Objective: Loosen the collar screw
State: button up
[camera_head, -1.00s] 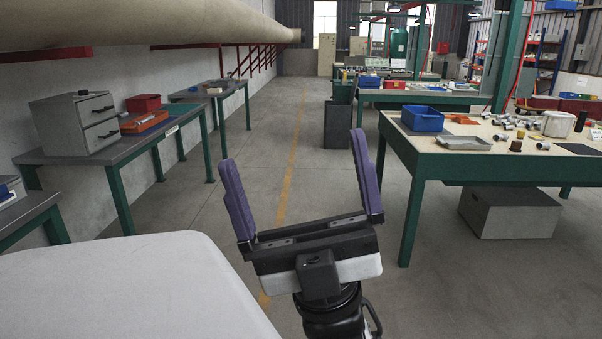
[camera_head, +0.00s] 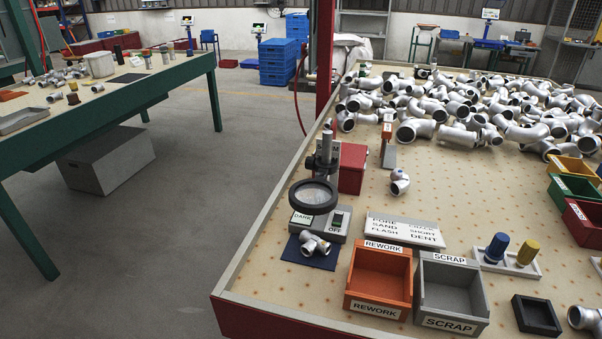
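A magnifier stand is on the near left part of the large worktable. Its round dark-rimmed lens (camera_head: 312,196) hangs in front of a short upright post (camera_head: 326,146). Dark collar-like fittings (camera_head: 322,163) sit around the post. They are too small here for me to make out a separate collar screw. A small silver pipe casting (camera_head: 313,243) lies on a dark blue mat (camera_head: 318,262) in front of the base. My gripper is not in view.
The worktable (camera_head: 262,267) has a raised grey edge. An orange REWORK bin (camera_head: 379,280), grey SCRAP bin (camera_head: 450,290) and label plate (camera_head: 405,231) lie right of the stand. A red box (camera_head: 352,168) stands behind it. Castings heap at the back.

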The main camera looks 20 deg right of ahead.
aim_at(310, 163)
jog(key=i+j, duration=0.35)
jog(key=j, duration=0.3)
jog(key=i+j, duration=0.2)
jog(key=i+j+z, duration=0.1)
jog(key=j, duration=0.25)
jog(key=i+j, duration=0.2)
jog(key=j, duration=0.15)
jog(key=i+j+z, duration=0.15)
jog(key=j, duration=0.2)
jog(key=z, duration=1.25)
jog(key=k+j+z, duration=0.1)
jog(key=j+z, duration=0.15)
